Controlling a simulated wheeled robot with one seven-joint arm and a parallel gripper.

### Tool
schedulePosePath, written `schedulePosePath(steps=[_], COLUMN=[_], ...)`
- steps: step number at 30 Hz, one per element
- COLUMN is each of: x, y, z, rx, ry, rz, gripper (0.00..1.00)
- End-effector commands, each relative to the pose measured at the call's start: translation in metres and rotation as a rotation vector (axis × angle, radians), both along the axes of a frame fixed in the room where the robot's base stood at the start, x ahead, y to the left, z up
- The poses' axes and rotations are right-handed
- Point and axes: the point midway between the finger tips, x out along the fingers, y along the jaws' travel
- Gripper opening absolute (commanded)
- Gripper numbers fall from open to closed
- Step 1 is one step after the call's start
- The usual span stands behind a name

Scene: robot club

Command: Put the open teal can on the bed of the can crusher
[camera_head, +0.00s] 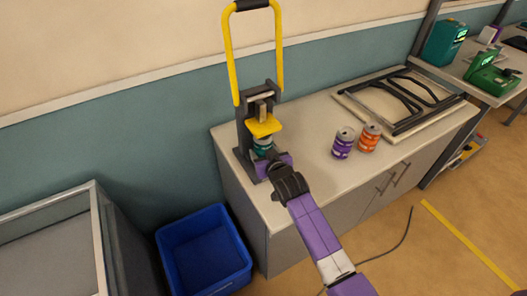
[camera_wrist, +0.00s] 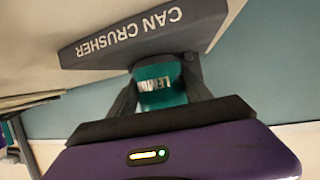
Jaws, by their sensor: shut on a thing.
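The can crusher (camera_head: 243,124) stands at the left end of the counter, with a raised yellow handle and a yellow press plate (camera_head: 263,126). Its grey base (camera_wrist: 135,38), lettered CAN CRUSHER, shows in the wrist view. The teal can (camera_head: 262,143) is under the press plate, between the fingers of my gripper (camera_head: 270,157). In the wrist view the teal can (camera_wrist: 162,85) carries white lettering, and my gripper (camera_wrist: 162,100) is shut on it. I cannot tell whether its bottom touches the bed. The can's top is hidden.
A folded black frame (camera_head: 400,100) lies further back. A blue bin (camera_head: 204,252) is on the floor left of the counter.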

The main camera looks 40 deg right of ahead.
Motion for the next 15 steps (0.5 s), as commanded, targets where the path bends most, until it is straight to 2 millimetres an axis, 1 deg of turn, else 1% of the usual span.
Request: schedulePosePath(steps=[7,11,12,15], x=[0.0005,0.0004,0.0003,0.0003], y=[0.0,0.0001,0.0,0.0001], z=[0.0003,-0.0037,-0.0029,-0.0025], rx=[-0.001,-0.001,-0.001,-0.001], ry=[-0.003,-0.003,-0.003,-0.003], rz=[0.0,0.0,0.0,0.0], gripper=[0.2,0.2,0.62,0.8])
